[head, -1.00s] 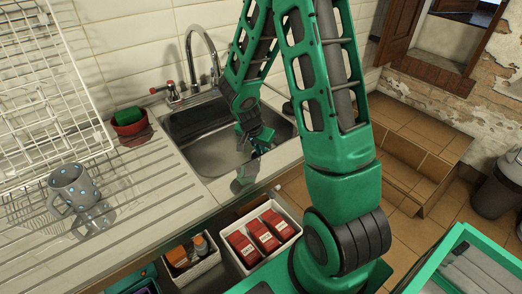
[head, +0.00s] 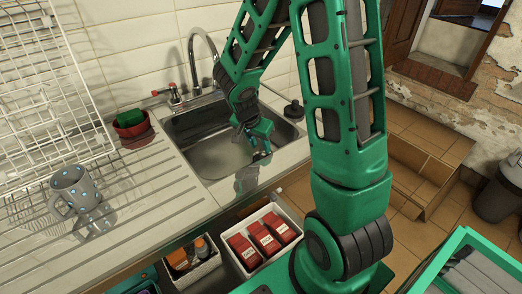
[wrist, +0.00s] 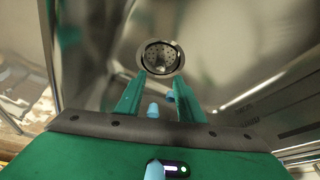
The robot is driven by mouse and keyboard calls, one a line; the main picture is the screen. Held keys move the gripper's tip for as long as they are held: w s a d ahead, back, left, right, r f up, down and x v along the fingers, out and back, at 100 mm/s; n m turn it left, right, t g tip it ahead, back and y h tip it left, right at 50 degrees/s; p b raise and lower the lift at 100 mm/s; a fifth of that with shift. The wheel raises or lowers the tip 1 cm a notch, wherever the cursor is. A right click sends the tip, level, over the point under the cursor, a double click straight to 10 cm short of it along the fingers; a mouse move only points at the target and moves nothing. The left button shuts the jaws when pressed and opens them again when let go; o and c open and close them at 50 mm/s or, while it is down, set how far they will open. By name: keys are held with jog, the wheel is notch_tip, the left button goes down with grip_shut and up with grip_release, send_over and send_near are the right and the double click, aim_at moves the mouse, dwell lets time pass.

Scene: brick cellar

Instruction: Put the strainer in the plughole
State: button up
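In the wrist view a round perforated metal disc, looking like the strainer (wrist: 159,60), sits within a bright ring beyond my fingertips. The ring appears to be the plughole (wrist: 181,59) in the sink floor. I cannot tell for sure whether the disc is the separate strainer or the drain's own grid. My gripper (wrist: 158,84) has its green fingers apart, with no object clearly held between them. In the head view my gripper (head: 261,150) reaches down into the right part of the steel sink (head: 215,152). The plughole is hidden there.
A tap (head: 193,65) stands behind the sink. A small black object (head: 294,109) is on the right rim. A red pot with a green sponge (head: 130,121), a spotted mug (head: 73,190) and a wire rack (head: 50,90) are left.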

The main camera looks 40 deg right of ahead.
jog(key=v, duration=0.5)
jog(key=shift+a+r, duration=0.1)
jog(key=shift+r, duration=0.2)
